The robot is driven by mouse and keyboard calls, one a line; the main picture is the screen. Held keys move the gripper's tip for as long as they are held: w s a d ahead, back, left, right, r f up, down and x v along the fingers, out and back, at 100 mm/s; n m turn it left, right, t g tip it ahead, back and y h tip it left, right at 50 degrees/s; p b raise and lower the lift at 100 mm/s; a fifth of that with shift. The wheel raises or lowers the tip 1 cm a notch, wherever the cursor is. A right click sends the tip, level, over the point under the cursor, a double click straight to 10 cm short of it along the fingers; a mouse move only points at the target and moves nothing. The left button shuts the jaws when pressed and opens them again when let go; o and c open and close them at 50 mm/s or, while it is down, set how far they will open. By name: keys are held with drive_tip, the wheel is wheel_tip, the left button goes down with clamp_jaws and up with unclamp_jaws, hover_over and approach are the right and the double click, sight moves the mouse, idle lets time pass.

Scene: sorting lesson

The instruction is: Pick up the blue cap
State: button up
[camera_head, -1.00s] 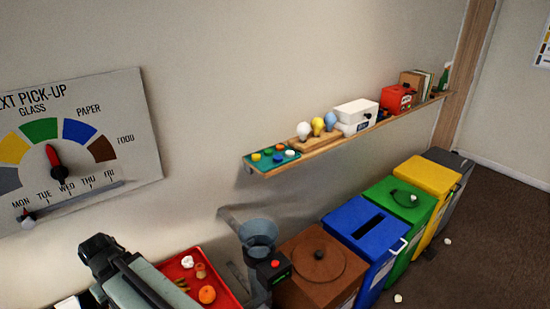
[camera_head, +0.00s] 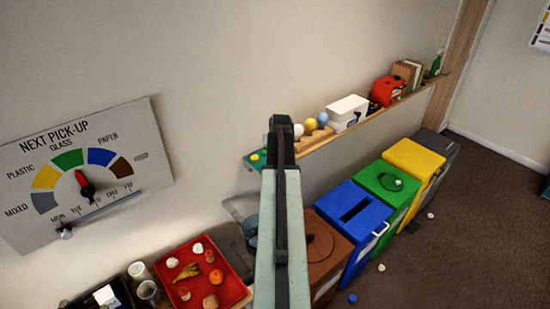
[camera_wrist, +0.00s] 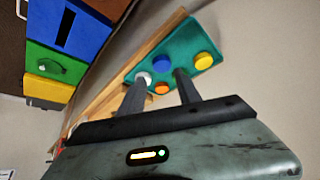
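The blue cap (camera_wrist: 162,64) lies on a teal tray (camera_wrist: 182,47) at the shelf's near end in the wrist view. It appears just beyond and between the fingertips of my gripper (camera_wrist: 160,76), which is open with nothing held. A white cap (camera_wrist: 144,77) and an orange cap (camera_wrist: 162,88) are close to the fingers. A yellow cap (camera_wrist: 204,61) and a green cap (camera_wrist: 195,28) are farther off. In the head view my gripper (camera_head: 282,122) hides most of the tray (camera_head: 249,167), including the blue cap there. I cannot tell whether the fingers touch anything.
The shelf (camera_head: 325,136) also carries bulbs, a white box (camera_head: 347,109) and a red object (camera_head: 388,90). Coloured bins stand below, including a blue bin (camera_head: 352,215). A red tray (camera_head: 230,289) is lower left. A small blue object (camera_head: 352,298) lies on the floor.

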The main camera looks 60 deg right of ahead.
drive_tip(key=b+x, duration=0.5)
drive_tip(key=x, duration=0.2)
drive_tip(key=shift+w+f+b, duration=0.2)
drive_tip(key=shift+b, duration=0.1)
drive_tip(key=shift+a+r, duration=0.1)
drive_tip(key=shift+r, duration=0.1)
clamp_jaws()
